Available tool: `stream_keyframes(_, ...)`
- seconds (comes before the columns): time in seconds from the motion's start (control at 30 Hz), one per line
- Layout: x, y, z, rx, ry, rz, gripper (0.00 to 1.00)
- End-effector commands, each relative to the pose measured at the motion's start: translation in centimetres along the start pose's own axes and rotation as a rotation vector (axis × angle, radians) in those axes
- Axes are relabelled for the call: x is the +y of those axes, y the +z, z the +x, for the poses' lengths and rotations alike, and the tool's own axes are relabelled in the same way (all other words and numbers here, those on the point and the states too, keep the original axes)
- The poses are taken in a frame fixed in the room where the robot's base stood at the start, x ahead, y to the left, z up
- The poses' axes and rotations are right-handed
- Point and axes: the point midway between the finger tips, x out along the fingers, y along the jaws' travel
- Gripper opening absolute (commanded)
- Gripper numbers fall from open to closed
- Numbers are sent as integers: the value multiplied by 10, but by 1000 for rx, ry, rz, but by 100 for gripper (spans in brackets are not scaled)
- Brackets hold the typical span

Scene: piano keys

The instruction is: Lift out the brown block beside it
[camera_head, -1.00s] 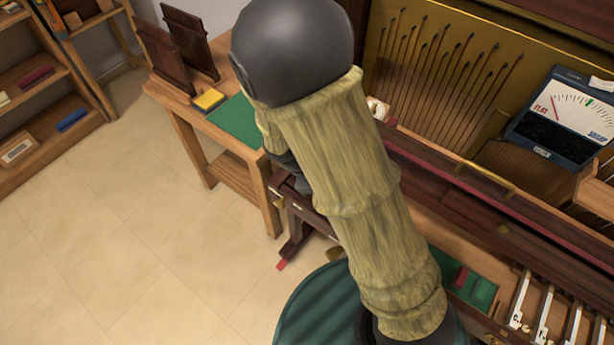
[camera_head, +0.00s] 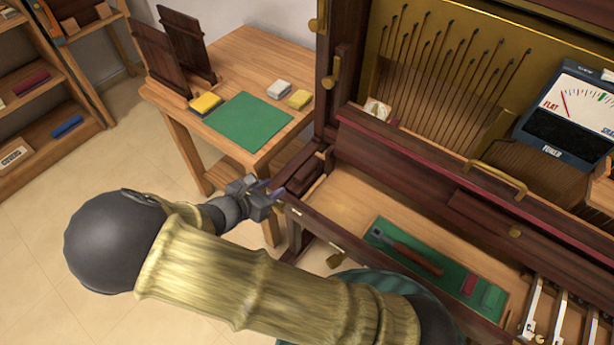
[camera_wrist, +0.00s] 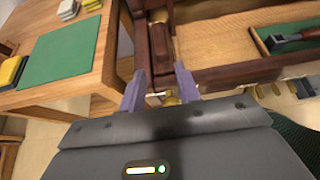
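A dark brown block (camera_head: 301,170) sits at the left end of the piano's key bed, beside the upright case wall. In the wrist view the brown block (camera_wrist: 160,48) lies just beyond and between my fingertips. My gripper (camera_head: 268,190) is at the left front corner of the piano, apart from the block as far as I can tell. In the wrist view my gripper (camera_wrist: 160,72) has its two grey fingers spread, with nothing held between them. The block's lower part is hidden by the piano's wooden edges.
A wooden table (camera_head: 240,65) with a green mat (camera_head: 248,121) and yellow blocks stands left of the piano. A green tray (camera_head: 400,262) with a wood-handled tool (camera_head: 408,249) lies on the bare key bed. A tuning meter (camera_head: 568,115) stands at right.

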Motion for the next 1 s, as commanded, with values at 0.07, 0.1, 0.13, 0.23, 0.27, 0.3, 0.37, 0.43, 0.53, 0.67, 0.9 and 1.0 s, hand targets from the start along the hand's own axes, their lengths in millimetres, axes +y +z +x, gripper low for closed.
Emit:
stream_keyframes(0.07,-1,0,6,-2,-3,0,33)
stream_keyframes(0.1,-1,0,11,-2,-3,-1,33)
stream_keyframes(0.13,-1,0,15,-2,-4,-1,33)
stream_keyframes(0.23,-1,0,32,-2,-5,0,33)
stream_keyframes(0.27,-1,0,38,-2,-5,0,33)
stream_keyframes(0.3,-1,0,45,-2,-5,-1,33)
stream_keyframes(0.37,-1,0,55,-2,-6,1,33)
stream_keyframes(0.43,-1,0,68,-2,-5,1,33)
stream_keyframes(0.53,-1,0,86,-2,-5,1,33)
stream_keyframes(0.67,-1,0,108,-1,-4,0,33)
stream_keyframes(0.9,-1,1,122,1,-3,2,33)
stream_keyframes(1.0,-1,1,122,1,-3,2,33)
